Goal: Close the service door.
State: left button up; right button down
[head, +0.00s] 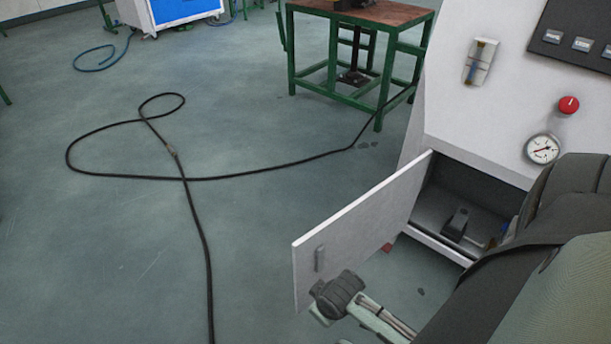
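The service door (362,225) is a white panel standing open at the lower front of the white generator cabinet (475,125). It swings out to the left from the left side of a dark opening (470,190). A small grey handle or latch (319,258) sits near its free edge. My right gripper (335,297) is at the door's lower free corner and overlaps it in the picture. I cannot tell whether they touch, or whether its fingers are open. My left gripper is not in view.
A red button (568,105) and a round gauge (542,149) are on the cabinet front. A black cable (240,173) loops across the floor. A green-framed table (360,50) stands behind. The floor left of the door is otherwise clear.

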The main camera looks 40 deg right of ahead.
aim_at(353, 235)
jog(key=i+j+u, duration=0.2)
jog(key=u, duration=0.15)
jog(key=i+j+u, duration=0.5)
jog(key=u, duration=0.15)
jog(key=i+z, duration=0.2)
jog(key=z, duration=0.3)
jog(key=i+z, duration=0.25)
jog(key=z, duration=0.2)
jog(key=i+j+z, duration=0.15)
jog(key=z, duration=0.35)
jog(key=i+z, duration=0.15)
jog(key=z, duration=0.3)
jog(key=i+z, duration=0.1)
jog(key=z, duration=0.35)
jog(key=i+j+z, duration=0.1)
jog(key=z, duration=0.35)
jog(key=i+j+z, duration=0.15)
jog(key=z, duration=0.25)
jog(key=i+j+z, duration=0.15)
jog(key=z, duration=0.3)
jog(key=i+j+z, duration=0.2)
jog(key=z, duration=0.25)
jog(key=i+j+z, duration=0.15)
jog(key=z, duration=0.3)
jog(key=j+z, duration=0.2)
jog(key=j, duration=0.15)
